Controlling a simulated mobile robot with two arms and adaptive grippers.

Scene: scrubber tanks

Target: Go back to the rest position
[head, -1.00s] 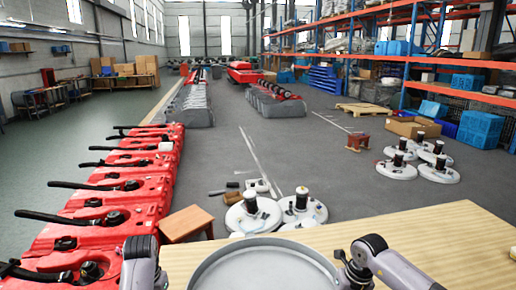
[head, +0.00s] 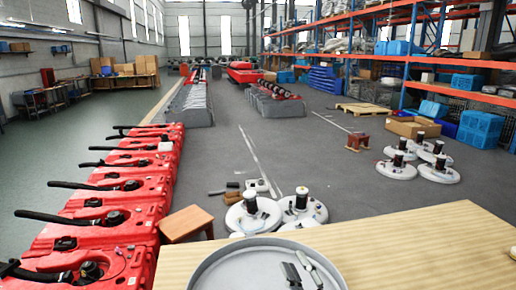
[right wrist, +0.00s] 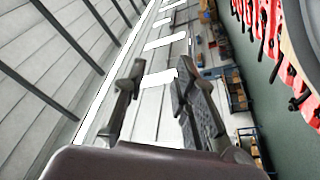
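My right gripper (head: 293,260) shows at the bottom centre of the head view, with only its fingers in sight. In the right wrist view its two fingers (right wrist: 157,80) stand apart and point up the picture. There is nothing between them, so it is open and empty. My left gripper is out of view. No object is held in what I can see.
Red scrubber tanks (head: 115,225) line the left. A brown stool (head: 186,223) and white discs with black hubs (head: 253,215) stand beyond. Blue-orange shelving (head: 425,55) is at right.

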